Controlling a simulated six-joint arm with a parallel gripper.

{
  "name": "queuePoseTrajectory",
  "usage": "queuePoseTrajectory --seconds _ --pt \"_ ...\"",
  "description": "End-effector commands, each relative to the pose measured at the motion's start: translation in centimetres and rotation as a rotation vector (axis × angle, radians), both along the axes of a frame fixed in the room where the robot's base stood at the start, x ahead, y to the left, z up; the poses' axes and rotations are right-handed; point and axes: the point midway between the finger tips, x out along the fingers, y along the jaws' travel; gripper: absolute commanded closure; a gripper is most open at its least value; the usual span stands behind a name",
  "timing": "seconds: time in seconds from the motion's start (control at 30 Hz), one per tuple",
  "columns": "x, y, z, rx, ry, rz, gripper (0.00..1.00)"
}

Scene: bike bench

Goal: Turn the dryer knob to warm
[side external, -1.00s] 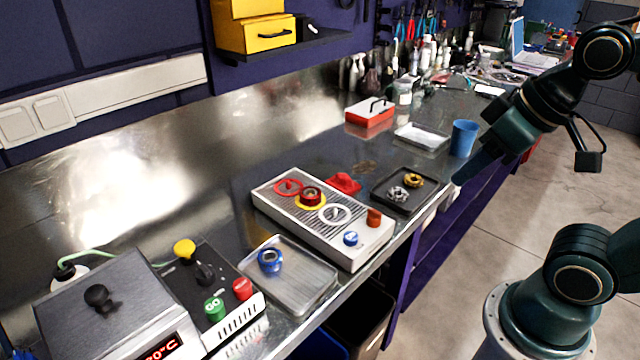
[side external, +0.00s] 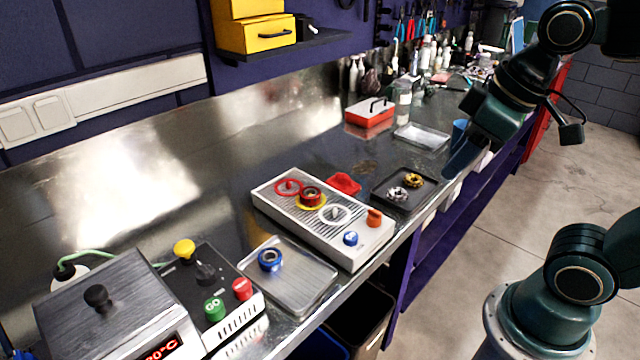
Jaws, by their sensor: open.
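The dryer (side external: 105,310) is a grey lidded box at the lower left with a red temperature display, only partly readable. Beside it is a black control panel (side external: 185,290). The knob's marks are too small to read. My gripper (side external: 458,165) is open and empty, above the right part of the bench, far from the knob. Its fingers appear nearly edge-on.
A metal tray with a blue ring (side external: 270,260), a ribbed fixture (side external: 290,207) with coloured rings, and a dark tray (side external: 399,204) with two rings lie between gripper and panel. A blue cup (side external: 459,133) is partly hidden behind my gripper. A red toolbox (side external: 370,117) stands behind.

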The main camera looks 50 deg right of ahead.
Motion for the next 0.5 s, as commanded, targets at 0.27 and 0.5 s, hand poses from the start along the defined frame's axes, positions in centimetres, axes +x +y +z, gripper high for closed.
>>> queuePoseTrajectory --seconds 0.27,0.5 --pt "4.2 0.9 0.4 -0.104 0.144 0.329 0.53" --pt "7.9 1.9 -0.2 -0.165 0.262 0.63 0.53"
